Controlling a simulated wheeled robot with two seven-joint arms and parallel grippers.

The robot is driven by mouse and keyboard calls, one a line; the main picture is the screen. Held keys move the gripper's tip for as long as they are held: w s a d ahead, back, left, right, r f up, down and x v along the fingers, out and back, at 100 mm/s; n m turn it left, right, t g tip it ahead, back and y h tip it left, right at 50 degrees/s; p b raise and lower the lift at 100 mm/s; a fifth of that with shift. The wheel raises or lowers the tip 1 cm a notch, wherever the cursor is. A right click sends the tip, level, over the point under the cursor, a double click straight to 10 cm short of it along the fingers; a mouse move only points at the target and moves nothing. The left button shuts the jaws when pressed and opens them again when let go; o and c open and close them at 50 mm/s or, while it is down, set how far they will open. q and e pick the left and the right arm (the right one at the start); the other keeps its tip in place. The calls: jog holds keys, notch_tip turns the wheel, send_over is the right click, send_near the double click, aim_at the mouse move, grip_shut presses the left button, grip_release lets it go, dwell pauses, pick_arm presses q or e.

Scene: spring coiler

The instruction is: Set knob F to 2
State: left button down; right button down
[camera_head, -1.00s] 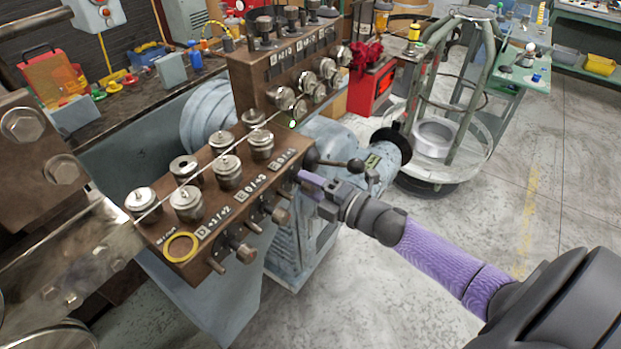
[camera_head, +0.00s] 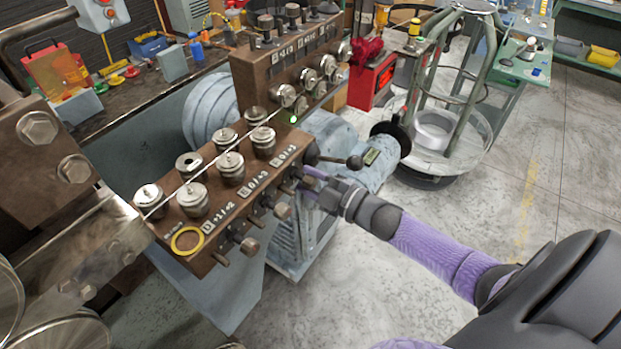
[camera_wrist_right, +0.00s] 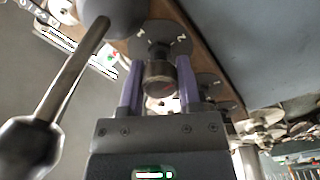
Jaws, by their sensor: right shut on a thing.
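The brown block (camera_head: 207,257) of the spring coiler carries a row of knobs on its front face, below labels that include D and E. My right gripper (camera_head: 310,177) is at the far right end of this row, by the last label, whose letter is too small to read surely. In the right wrist view, the purple fingers of my right gripper (camera_wrist_right: 160,82) are shut on a round metal knob (camera_wrist_right: 160,70), one finger on each side. My left gripper is not in view.
A lever with a dark ball (camera_head: 354,162) sticks out just above my right gripper; a ball-ended rod (camera_wrist_right: 70,75) shows close at left in the right wrist view. A second knob block (camera_head: 262,75) stands behind.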

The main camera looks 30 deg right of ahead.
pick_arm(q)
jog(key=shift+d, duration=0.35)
pick_arm(e)
jog(key=shift+c, duration=1.4)
grip_release()
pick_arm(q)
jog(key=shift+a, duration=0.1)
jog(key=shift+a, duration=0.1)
pick_arm(e)
jog(key=shift+s, duration=0.1)
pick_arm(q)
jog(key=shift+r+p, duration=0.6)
pick_arm(e)
jog(key=v, duration=1)
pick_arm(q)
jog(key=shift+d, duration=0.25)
pick_arm(e)
jog(key=shift+f, duration=0.1)
